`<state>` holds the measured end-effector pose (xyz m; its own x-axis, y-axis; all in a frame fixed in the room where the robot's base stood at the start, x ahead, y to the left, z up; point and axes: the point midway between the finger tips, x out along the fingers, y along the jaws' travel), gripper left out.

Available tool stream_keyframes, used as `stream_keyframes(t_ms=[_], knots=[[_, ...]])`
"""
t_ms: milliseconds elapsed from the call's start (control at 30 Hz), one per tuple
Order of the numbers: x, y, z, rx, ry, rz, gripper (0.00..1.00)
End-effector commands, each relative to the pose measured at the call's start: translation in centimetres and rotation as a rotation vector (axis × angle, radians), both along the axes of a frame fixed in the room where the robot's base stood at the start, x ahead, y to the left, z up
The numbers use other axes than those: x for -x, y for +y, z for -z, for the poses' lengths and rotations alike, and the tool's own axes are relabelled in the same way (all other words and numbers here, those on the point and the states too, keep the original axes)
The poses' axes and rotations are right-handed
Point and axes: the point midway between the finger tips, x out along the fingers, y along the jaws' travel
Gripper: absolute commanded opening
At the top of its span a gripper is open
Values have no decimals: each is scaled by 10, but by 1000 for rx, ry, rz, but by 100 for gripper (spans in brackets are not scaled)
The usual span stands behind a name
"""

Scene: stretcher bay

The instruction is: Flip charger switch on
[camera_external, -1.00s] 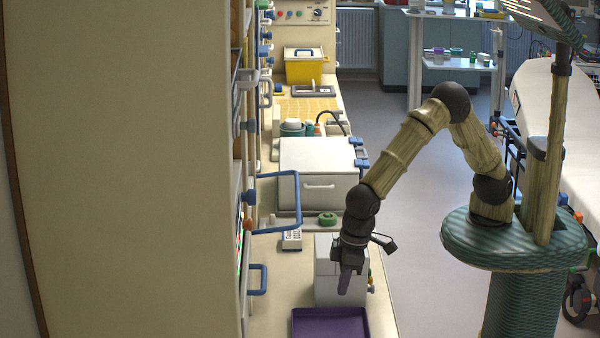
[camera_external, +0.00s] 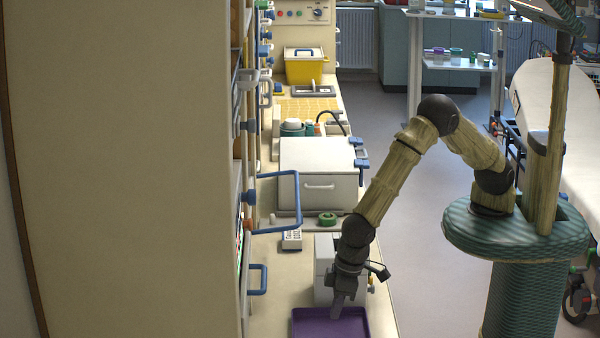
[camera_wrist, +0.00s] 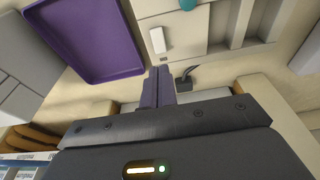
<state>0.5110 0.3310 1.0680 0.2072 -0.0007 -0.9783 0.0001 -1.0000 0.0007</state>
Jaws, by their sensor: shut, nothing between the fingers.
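In the wrist view, a small white upright rocker-like piece (camera_wrist: 157,40) sits on a pale panel (camera_wrist: 178,32); it looks like the switch, but whether it is on or off cannot be told. My gripper (camera_wrist: 159,78) is shut and empty, its purple-grey fingertips just below that piece in the picture and apparently apart from it. In the external view, my gripper (camera_external: 337,307) points down at the near side of a pale grey box (camera_external: 324,268), over the purple tray's edge. The switch cannot be made out there.
The purple tray (camera_external: 352,317) lies on the counter by the grey box; it also shows in the wrist view (camera_wrist: 125,70). A black plug with a cable (camera_wrist: 184,83) is right of the fingertips. A large white box (camera_external: 318,172) stands farther back. Open floor (camera_external: 422,210) lies right.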

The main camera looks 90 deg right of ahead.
Motion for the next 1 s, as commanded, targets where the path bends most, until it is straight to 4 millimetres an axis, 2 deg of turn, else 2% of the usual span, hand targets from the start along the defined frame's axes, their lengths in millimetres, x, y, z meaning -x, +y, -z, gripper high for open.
stream_keyframes(t_ms=[200,500,700,1000], knots=[[-6,-1,29,2,3,1,0],[-13,0,60,0,0,0,0],[-14,0,68,0,0,0,0],[-15,0,69,-1,2,1,0]])
